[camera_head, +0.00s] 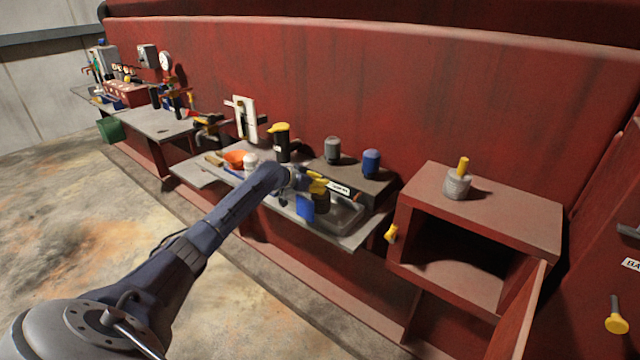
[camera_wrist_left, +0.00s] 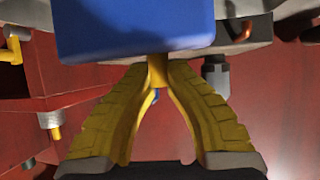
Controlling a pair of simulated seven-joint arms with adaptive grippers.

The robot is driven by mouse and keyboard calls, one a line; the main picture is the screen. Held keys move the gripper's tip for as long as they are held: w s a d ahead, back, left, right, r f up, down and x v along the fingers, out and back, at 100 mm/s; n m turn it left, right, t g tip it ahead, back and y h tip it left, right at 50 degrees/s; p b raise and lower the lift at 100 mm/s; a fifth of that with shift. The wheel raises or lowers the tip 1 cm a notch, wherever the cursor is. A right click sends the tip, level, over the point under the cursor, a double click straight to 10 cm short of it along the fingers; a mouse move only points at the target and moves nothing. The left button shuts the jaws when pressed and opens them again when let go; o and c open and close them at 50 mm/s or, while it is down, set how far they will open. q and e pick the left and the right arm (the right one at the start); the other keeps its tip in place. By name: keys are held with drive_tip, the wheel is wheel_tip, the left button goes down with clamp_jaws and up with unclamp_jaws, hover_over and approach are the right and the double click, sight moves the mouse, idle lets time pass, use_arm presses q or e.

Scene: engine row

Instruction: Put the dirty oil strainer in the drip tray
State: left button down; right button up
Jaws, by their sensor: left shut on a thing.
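My left gripper (camera_head: 318,185) reaches over the left part of the grey drip tray (camera_head: 347,217). In the left wrist view its yellow fingers (camera_wrist_left: 158,78) are shut on a thin yellow stem, with a blue block-like body (camera_wrist_left: 135,28) just past the fingertips. I take this held thing to be the dirty oil strainer (camera_head: 306,209); its blue body hangs below the fingers in the head view. Whether it touches the tray I cannot tell. The gripper and its load hide part of the tray. My right gripper is not in view.
A dark block behind the tray carries a grey canister (camera_head: 332,150) and a blue canister (camera_head: 371,163). A black yellow-topped container (camera_head: 281,143), orange bowl (camera_head: 235,159) and white jar (camera_head: 251,162) stand left. A grey yellow-handled cylinder (camera_head: 456,187) stands on the red box (camera_head: 510,212).

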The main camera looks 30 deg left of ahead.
use_arm(q)
drive_tip(key=c, duration=1.4)
unclamp_jaws()
drive_tip(key=shift+f, duration=0.1)
drive_tip(key=shift+r, duration=0.2)
drive_tip(key=v, duration=1.2)
drive_tip(key=shift+d, duration=0.1)
